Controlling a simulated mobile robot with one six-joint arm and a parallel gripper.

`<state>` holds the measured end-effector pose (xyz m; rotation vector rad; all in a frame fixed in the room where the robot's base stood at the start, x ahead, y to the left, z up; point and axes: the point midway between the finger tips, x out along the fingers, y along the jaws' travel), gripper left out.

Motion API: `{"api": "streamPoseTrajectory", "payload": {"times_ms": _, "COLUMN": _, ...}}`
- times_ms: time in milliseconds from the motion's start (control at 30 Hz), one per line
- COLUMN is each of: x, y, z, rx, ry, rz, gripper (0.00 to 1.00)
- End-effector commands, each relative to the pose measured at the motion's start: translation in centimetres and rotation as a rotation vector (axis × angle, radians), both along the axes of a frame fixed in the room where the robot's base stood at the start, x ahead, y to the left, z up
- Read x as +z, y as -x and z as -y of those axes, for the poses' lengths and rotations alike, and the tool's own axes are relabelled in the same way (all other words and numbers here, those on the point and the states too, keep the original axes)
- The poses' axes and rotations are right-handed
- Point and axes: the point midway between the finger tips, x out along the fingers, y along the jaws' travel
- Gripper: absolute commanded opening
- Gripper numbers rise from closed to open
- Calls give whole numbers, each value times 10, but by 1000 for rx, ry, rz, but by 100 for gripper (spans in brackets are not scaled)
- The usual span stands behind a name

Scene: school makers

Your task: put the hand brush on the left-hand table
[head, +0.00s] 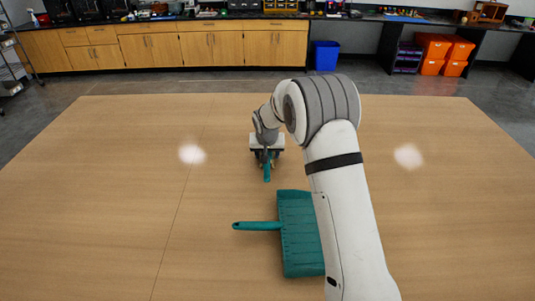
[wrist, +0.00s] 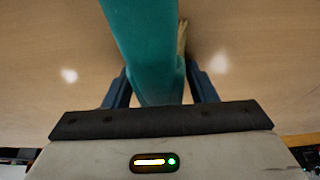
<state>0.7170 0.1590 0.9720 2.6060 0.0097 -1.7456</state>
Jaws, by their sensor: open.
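The hand brush (head: 267,170) is teal, with its teal part pointing toward me under my gripper (head: 266,152). In the wrist view the brush (wrist: 145,45) runs between the two dark fingers of my gripper (wrist: 160,88), with tan bristles along its right side. The fingers are open, one on each side of it. A gap shows at the right finger; contact at the left is unclear. The brush is right of the seam between two wooden tabletops. The left-hand table (head: 100,180) is bare. My gripper hides much of the brush in the head view.
A teal dustpan (head: 298,240) lies on the right-hand table (head: 450,230), nearer than the brush, its handle pointing left and its right side hidden by my arm. Cabinets (head: 200,47), a blue bin (head: 326,55) and orange crates (head: 433,50) stand beyond the tables.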

Motion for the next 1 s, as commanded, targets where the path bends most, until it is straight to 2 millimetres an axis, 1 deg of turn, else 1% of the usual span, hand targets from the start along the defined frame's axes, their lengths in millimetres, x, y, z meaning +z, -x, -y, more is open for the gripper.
{"api": "streamPoseTrajectory", "payload": {"times_ms": 333, "x": 1, "y": 0, "z": 0, "rx": 0, "ry": -1, "rz": 1, "gripper": 54}}
{"api": "streamPoseTrajectory", "payload": {"times_ms": 567, "x": 20, "y": 1, "z": 0, "rx": 0, "ry": -1, "rz": 3, "gripper": 54}}
{"api": "streamPoseTrajectory", "payload": {"times_ms": 667, "x": 37, "y": 9, "z": 0, "rx": -1, "ry": -1, "rz": 6, "gripper": 54}}
{"api": "streamPoseTrajectory", "payload": {"times_ms": 900, "x": 86, "y": 30, "z": 0, "rx": 0, "ry": -1, "rz": 5, "gripper": 54}}
{"api": "streamPoseTrajectory", "payload": {"times_ms": 1000, "x": 103, "y": 37, "z": 0, "rx": -1, "ry": -1, "rz": 5, "gripper": 54}}
